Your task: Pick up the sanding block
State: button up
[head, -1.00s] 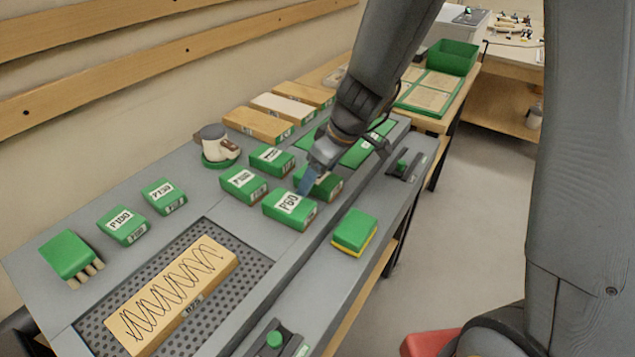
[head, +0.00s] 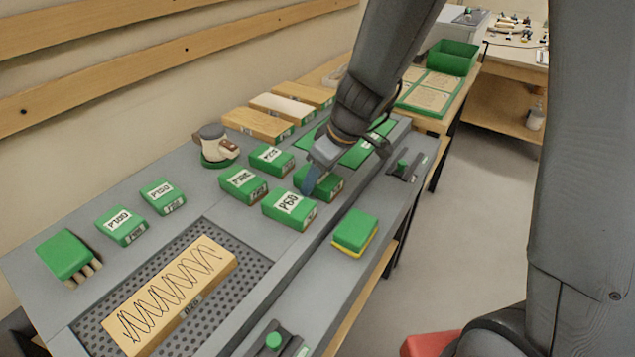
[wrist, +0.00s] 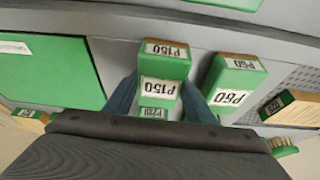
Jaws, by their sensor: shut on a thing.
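My gripper (head: 312,178) is shut on a green sanding block (head: 330,186) with a wooden-brown base, at the right end of the group of blocks on the grey bench. In the wrist view the held block (wrist: 165,62) has a P150 label and sits between the two blue fingers (wrist: 160,100), one on each side. My gripper hides part of it in the head view. I cannot tell whether it is clear of the bench. A P60 block (head: 289,210) stands beside it, apart; it also shows in the wrist view (wrist: 237,78).
More green blocks (head: 243,185) (head: 272,160) stand close behind. A sander (head: 215,147) and wooden blocks (head: 257,125) are further back. A green and yellow sponge (head: 355,232) lies near the front edge. A scribbled wooden board (head: 170,295) lies on the perforated mat.

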jog(key=shift+r, duration=0.1)
jog(key=shift+r+p, duration=0.1)
jog(key=shift+p, duration=0.3)
notch_tip(320, 180, up, 10)
jog(key=shift+p, duration=0.45)
